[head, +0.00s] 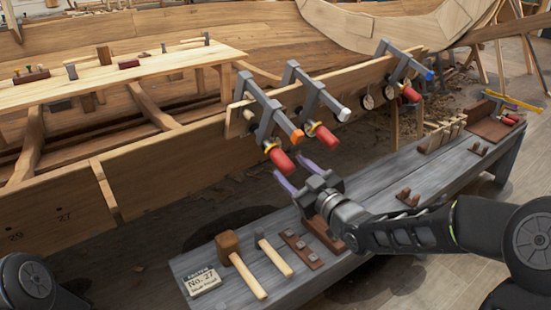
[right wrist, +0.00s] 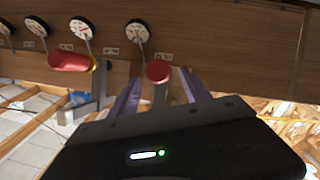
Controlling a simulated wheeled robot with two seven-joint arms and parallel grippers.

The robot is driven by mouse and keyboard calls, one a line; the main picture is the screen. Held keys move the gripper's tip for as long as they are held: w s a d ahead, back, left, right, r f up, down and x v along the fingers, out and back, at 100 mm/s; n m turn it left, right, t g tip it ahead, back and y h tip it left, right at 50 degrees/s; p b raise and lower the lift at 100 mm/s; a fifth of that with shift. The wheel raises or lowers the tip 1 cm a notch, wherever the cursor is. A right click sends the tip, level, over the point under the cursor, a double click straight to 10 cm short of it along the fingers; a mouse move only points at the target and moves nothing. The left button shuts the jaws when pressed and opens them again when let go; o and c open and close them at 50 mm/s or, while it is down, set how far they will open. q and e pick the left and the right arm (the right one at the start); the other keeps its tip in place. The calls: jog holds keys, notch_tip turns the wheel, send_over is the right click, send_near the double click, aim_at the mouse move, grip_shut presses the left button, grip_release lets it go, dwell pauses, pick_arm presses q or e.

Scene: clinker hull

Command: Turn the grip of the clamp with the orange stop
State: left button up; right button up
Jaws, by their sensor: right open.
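The clamp with the orange stop (head: 297,136) is the leftmost of three grey bar clamps on the hull's upper plank in the head view. Its red grip (head: 281,161) points down toward me below a yellow collar. My right gripper (head: 289,173) is open, its two purple fingers pointing at that grip. In the right wrist view the red grip (right wrist: 158,71) shows end-on, in line with the gap between the fingertips (right wrist: 160,78). I cannot tell how deep it sits between them. My left gripper is out of view.
The clamp with the white stop (head: 343,115) and its red grip (head: 327,137) are close by on the right. The blue-stop clamp (head: 430,75) is farther right. Below, a grey bench (head: 228,292) holds a mallet (head: 228,245) and a hammer. Round dials (right wrist: 137,33) line the plank.

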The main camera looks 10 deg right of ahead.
aim_at(276, 156)
jog(key=shift+w, duration=0.15)
jog(key=x, duration=0.7)
jog(key=shift+w+a, duration=0.15)
jog(key=shift+w, duration=0.1)
jog(key=shift+c, duration=0.2)
grip_shut()
